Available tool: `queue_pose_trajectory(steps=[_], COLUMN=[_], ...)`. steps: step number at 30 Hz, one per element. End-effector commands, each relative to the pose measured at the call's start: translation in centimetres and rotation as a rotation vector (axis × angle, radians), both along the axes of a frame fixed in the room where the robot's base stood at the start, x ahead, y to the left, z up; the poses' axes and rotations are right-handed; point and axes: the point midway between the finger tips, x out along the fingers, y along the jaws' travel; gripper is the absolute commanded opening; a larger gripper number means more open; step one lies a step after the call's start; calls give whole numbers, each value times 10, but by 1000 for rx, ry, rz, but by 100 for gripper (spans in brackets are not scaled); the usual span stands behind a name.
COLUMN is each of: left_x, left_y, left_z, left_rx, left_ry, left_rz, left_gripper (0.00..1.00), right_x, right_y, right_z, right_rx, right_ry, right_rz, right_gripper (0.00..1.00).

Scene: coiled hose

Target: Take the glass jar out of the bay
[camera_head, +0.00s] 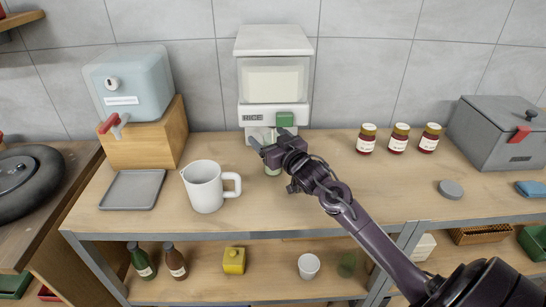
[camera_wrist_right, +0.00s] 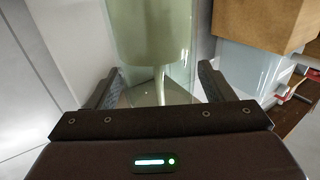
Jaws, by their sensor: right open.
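The glass jar (camera_head: 273,168) stands in the bay below the white rice dispenser (camera_head: 273,75), mostly hidden behind my right gripper (camera_head: 271,142). In the right wrist view, which looks upside down, the clear jar (camera_wrist_right: 151,33) holds a pale mass. A thin pale column, like a falling stream, joins that mass. My right gripper (camera_wrist_right: 158,92) is open there, with one finger on each side of the jar. I cannot tell whether the fingers touch it. A green button (camera_head: 285,119) is on the dispenser's front. My left gripper is not in view.
A white pitcher (camera_head: 204,187) stands left of the bay, beside a grey tray (camera_head: 132,190) and a blue tank (camera_head: 131,82) on a wooden block (camera_head: 150,142). Several red jars (camera_head: 398,140) and a grey bin (camera_head: 495,135) are at right. The counter's front middle is clear.

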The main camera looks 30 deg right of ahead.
Motion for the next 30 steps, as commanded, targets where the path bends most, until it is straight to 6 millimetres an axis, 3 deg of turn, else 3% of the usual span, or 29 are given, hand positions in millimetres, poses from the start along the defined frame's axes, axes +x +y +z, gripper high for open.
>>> queue_pose_trajectory(steps=[2, 18, 30], left_x=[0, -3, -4], left_y=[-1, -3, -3], left_z=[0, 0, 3], left_rx=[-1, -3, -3], left_ry=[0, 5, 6], left_rz=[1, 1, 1], left_gripper=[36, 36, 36], right_x=[0, 0, 1], right_y=[0, 0, 0], right_z=[0, 2, 6], right_rx=[0, 1, 1], right_ry=[0, -3, -3], right_rz=[0, 0, 0], right_gripper=[68, 0, 0])
